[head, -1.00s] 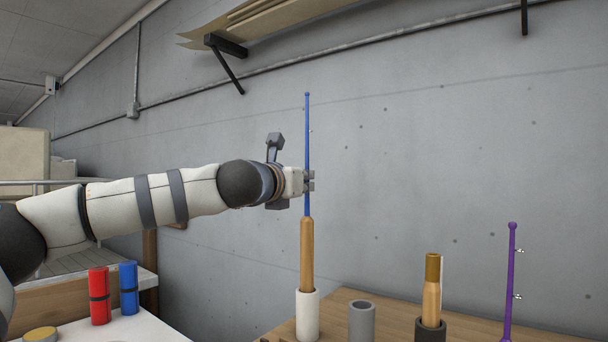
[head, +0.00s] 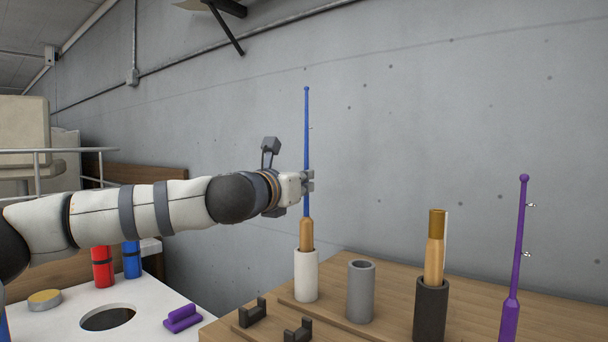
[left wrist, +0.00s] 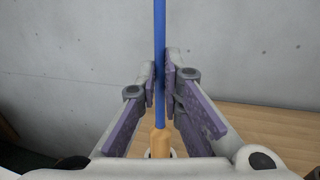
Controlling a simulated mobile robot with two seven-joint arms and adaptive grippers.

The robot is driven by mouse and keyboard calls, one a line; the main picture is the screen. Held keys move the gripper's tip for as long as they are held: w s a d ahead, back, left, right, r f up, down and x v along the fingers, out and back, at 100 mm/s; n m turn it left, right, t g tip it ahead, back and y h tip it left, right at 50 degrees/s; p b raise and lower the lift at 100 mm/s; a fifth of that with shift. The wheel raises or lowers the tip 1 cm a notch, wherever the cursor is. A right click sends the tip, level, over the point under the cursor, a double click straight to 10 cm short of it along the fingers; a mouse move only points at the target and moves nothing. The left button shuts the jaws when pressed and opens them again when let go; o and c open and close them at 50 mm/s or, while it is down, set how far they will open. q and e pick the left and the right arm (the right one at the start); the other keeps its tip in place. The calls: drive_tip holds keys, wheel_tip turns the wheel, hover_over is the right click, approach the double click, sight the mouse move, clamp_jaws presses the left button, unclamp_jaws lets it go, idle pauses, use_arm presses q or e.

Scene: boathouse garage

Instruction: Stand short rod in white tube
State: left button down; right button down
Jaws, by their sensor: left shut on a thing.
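A blue fishing rod (head: 306,130) with a wooden handle (head: 306,233) stands upright. The lower part of its handle is hidden inside the white tube (head: 306,277). My left gripper (head: 308,181) is shut on the blue shaft above the handle. In the left wrist view the blue shaft (left wrist: 160,40) runs between the purple-padded fingers (left wrist: 161,85), with the wooden handle (left wrist: 161,143) below them. A sliver of the tube rim shows under the handle there. My right gripper is not in view.
A grey tube (head: 361,293) stands empty to the right. A dark tube (head: 431,310) holds a wooden-handled thing, and a purple rod (head: 518,240) stands farther right. Small dark brackets (head: 252,312) lie in front. A white table (head: 65,325) at left has a round hole and a purple piece (head: 182,318).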

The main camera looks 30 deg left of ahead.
use_arm(q)
drive_tip(key=shift+f, duration=0.6)
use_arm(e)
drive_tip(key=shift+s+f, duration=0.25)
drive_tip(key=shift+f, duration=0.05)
use_arm(q)
drive_tip(key=c, duration=1.7)
unclamp_jaws()
drive_tip(key=shift+o, duration=0.2)
drive_tip(key=shift+s, duration=0.1)
drive_tip(key=s+d, duration=0.1)
drive_tip(key=s, duration=1)
drive_tip(key=shift+s+d, duration=0.3)
drive_tip(key=shift+s, duration=0.1)
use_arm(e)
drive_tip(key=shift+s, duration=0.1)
